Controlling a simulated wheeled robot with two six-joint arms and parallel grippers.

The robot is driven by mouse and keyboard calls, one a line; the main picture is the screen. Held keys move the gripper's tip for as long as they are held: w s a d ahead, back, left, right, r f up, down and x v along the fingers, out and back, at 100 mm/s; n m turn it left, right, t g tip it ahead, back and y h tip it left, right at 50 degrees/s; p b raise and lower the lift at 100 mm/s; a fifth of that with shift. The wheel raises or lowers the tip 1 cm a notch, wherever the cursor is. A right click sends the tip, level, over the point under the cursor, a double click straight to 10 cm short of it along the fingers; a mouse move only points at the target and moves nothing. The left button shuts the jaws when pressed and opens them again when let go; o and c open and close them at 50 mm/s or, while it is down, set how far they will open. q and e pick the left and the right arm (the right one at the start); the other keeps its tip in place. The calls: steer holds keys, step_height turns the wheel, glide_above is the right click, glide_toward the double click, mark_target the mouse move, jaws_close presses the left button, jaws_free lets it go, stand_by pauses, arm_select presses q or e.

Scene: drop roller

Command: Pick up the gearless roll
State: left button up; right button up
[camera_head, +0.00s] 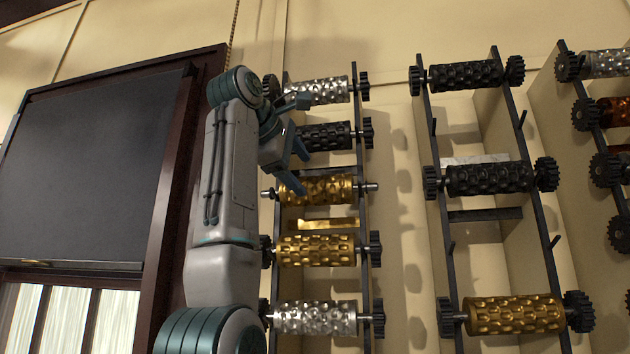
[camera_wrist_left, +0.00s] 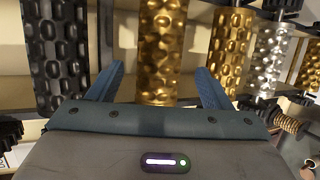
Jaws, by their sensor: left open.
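The gearless roll (camera_head: 318,189) is gold and dimpled, with plain pin ends and no gears. It lies level in the left rack, third from the top. My left gripper (camera_head: 303,170) is open and empty in front of this rack, close to the roll's left part. In the left wrist view, the gearless roll (camera_wrist_left: 162,55) stands between the two spread fingers, and the gripper body hides its lower end. Whether the fingers touch it cannot be told. My right gripper is in neither view.
A black geared roll (camera_head: 325,136) sits above and a gold geared roll (camera_head: 318,250) below. A silver roll (camera_head: 316,318) is lower. The middle rack holds black rolls (camera_head: 490,179) and a gold roll (camera_head: 515,315). A dark board (camera_head: 90,170) is at the left.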

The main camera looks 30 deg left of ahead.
mark_target(311, 183)
arm_select(q)
steer(key=x, duration=0.3)
steer(key=p+x, duration=0.3)
steer(key=x, duration=0.1)
steer(key=shift+w+a+p, duration=0.1)
steer(key=shift+w+p, duration=0.3)
steer(key=shift+w, duration=0.05)
steer(key=shift+f, duration=0.1)
steer(key=shift+w+f, duration=0.2)
steer(key=shift+c, duration=1.1)
steer(key=c, duration=0.4)
jaws_close()
steer(key=shift+r, duration=0.1)
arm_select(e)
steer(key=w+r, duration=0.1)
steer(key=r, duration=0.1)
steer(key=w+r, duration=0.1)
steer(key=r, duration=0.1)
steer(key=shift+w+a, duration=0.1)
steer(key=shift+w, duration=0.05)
